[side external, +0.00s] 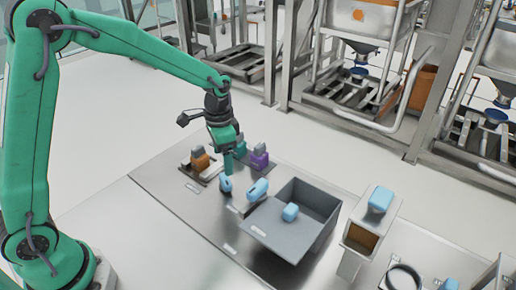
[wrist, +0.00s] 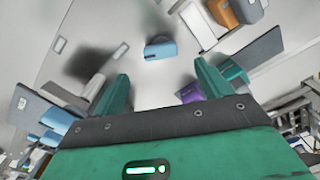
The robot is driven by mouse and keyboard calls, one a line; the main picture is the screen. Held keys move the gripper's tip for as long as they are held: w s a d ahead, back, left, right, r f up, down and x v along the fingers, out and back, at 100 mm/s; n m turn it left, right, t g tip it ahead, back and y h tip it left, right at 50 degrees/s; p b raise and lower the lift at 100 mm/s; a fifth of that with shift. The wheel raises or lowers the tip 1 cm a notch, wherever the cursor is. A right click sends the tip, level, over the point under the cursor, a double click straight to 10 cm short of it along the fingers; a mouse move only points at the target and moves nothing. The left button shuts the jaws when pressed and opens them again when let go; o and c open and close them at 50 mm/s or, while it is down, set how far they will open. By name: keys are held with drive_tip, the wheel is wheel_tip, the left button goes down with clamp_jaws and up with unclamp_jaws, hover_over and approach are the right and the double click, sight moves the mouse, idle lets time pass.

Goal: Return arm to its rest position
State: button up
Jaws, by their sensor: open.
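My green gripper (side external: 228,162) hangs from the arm over the metal table in the side external view, pointing down. In the wrist view its two fingers (wrist: 161,72) are spread wide with nothing between them. A small blue item (side external: 225,185) stands on the table just below the gripper. It also shows beyond the fingertips in the wrist view (wrist: 160,48). I cannot tell the exact height between them.
Another blue item (side external: 258,189) is left of the bin. A box (side external: 360,240) with a blue item on top is right.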

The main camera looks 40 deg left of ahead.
drive_tip(key=shift+r, duration=0.1)
drive_tip(key=shift+s+a+r, duration=0.1)
drive_tip(key=shift+s+r, duration=0.15)
drive_tip(key=shift+r, duration=0.3)
drive_tip(key=s+a+r+n+t, duration=0.2)
drive_tip(key=s+r, duration=0.4)
drive_tip(key=s, duration=0.4)
drive_tip(key=s+a+r+n+t, duration=0.2)
drive_tip(key=s+r+n+t, duration=0.1)
drive_tip(key=s+r, duration=0.4)
drive_tip(key=s, duration=0.3)
drive_tip(key=shift+s+r+n+t, duration=0.2)
drive_tip(key=shift+n+t, duration=0.1)
drive_tip(key=shift+n, duration=0.1)
